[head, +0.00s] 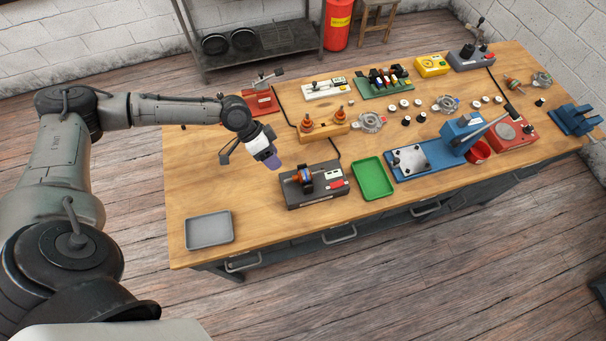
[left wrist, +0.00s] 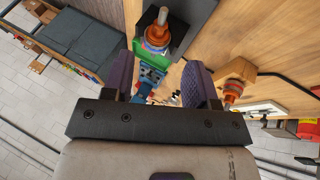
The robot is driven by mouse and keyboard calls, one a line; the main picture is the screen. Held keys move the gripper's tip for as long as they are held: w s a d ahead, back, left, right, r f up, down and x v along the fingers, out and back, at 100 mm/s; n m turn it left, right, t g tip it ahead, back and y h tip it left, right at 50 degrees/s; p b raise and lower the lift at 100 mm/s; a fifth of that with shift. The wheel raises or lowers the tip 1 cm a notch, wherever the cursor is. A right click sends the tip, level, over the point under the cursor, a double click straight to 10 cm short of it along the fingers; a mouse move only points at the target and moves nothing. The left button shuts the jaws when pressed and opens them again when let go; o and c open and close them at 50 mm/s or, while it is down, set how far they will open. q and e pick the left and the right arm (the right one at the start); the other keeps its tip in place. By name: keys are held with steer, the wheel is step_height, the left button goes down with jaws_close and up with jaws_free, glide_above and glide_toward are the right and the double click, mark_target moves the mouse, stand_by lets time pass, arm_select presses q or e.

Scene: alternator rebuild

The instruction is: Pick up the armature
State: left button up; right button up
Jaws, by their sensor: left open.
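An armature (head: 304,176), with a steel shaft and copper-orange windings, lies on the dark grey tester box (head: 318,194) near the bench's front edge. In the left wrist view an armature (left wrist: 157,36) shows ahead of the fingers, its shaft toward the top. Two more armatures (head: 308,125) stand upright in a wooden block (head: 325,132) behind it; one also shows at the right in the left wrist view (left wrist: 232,88). My left gripper (head: 273,163) is open and empty, above the bench and left of the tester. Its purple pads (left wrist: 160,74) are apart. My right gripper is not in view.
A grey tray (head: 209,230) lies at the front left and a green tray (head: 373,179) right of the tester. A blue press (head: 462,134) stands farther right. A black cable (head: 290,110) runs behind the tester.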

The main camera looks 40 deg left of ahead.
mark_target(305, 176)
arm_select(q)
steer(key=shift+p+x, duration=0.65)
steer(key=shift+x, duration=4.55)
steer(key=shift+a+f, duration=0.1)
steer(key=shift+a, duration=0.05)
jaws_close()
